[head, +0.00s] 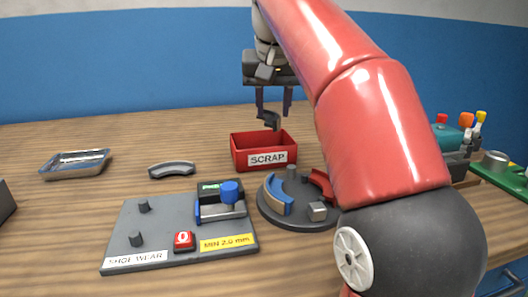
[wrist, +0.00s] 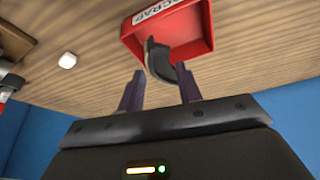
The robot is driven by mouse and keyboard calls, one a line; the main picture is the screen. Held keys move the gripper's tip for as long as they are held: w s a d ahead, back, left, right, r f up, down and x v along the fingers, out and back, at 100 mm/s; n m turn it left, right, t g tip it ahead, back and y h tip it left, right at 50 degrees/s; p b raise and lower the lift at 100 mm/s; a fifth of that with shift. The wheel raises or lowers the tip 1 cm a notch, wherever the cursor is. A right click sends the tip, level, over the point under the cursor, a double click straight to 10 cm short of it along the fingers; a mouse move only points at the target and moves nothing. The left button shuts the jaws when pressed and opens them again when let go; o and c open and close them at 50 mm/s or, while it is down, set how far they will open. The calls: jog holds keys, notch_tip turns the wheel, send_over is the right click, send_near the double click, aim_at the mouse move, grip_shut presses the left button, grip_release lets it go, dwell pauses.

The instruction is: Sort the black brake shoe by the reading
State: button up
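The black brake shoe (head: 271,120), a curved dark piece, shows between and just below my fingertips, over the red SCRAP bin (head: 250,153). My gripper (head: 274,103) is above the bin with its fingers spread. In the wrist view, the shoe (wrist: 159,62) appears just beyond the open fingers (wrist: 160,70), with a gap at least on the left, in front of the bin's inside (wrist: 190,45). Whether it touches the bin is not clear. The SHOE WEAR gauge board (head: 160,235) has a small green display (head: 210,187), too small to read, and a MIN 2.0 mm label.
A grey curved shoe (head: 172,169) lies left of the bin, with a metal tray (head: 75,164) farther left. A round dark stand (head: 290,217) holds a blue shoe (head: 279,196) and a red shoe (head: 321,182).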

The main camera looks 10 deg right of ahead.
jog(key=o, duration=0.3)
jog(key=shift+o, duration=0.2)
jog(key=shift+r, duration=0.1)
jog(key=p+v, duration=0.3)
jog(key=v, duration=0.4)
jog(key=shift+r, duration=0.3)
jog(key=shift+s, duration=0.15)
